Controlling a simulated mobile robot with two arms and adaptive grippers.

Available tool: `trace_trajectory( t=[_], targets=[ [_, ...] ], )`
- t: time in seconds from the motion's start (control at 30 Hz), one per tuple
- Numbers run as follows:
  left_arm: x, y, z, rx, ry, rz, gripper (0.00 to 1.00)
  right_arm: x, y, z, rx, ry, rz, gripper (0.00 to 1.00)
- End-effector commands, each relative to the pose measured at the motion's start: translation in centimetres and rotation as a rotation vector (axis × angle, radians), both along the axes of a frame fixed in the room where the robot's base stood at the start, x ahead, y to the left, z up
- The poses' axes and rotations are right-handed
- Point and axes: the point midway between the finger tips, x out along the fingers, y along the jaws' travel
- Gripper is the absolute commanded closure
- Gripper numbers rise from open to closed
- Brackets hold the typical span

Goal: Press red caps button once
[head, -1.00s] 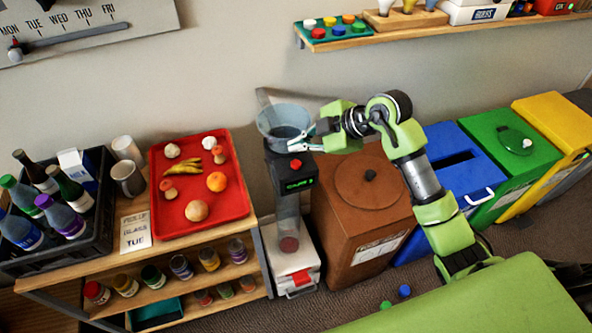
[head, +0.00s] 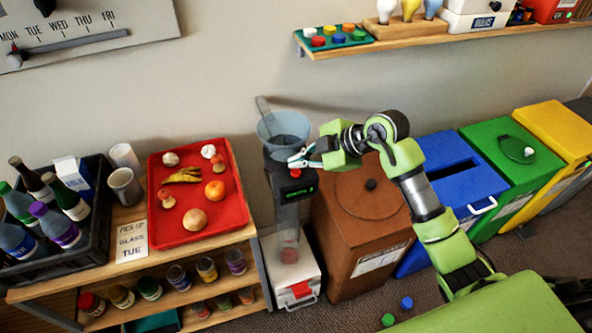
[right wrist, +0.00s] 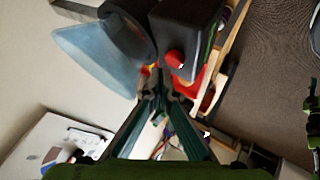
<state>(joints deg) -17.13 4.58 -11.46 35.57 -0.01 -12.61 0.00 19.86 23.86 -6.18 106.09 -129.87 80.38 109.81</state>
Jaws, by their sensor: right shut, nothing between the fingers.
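A red button (head: 295,173) sits on top of a black box (head: 281,188) with a green display, below a translucent blue funnel (head: 284,130). My right gripper (head: 297,160) is shut and empty, its fingertips just above and behind the button, beside the funnel. In the right wrist view the red button (right wrist: 175,59) is next to the shut fingertips (right wrist: 160,88), and a gap seems to show between them; contact cannot be made out. Coloured caps, one of them red (head: 318,41), sit in a teal tray on the wall shelf. My left gripper is not in view.
A brown bin (head: 352,242) stands right of the dispenser, with blue (head: 440,164), green and yellow bins beyond. A red tray (head: 237,222) of food and a crate of bottles are on the left shelf unit. Two caps lie on the floor.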

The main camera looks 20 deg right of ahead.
Motion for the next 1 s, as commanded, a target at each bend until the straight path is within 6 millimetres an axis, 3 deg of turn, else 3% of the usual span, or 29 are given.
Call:
trace_trajectory(
  t=[1.0],
  targets=[
    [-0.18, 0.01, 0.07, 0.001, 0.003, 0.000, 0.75, -0.03, 0.01, -0.86, 0.000, 0.000, 0.000, 1.00]
  ],
)
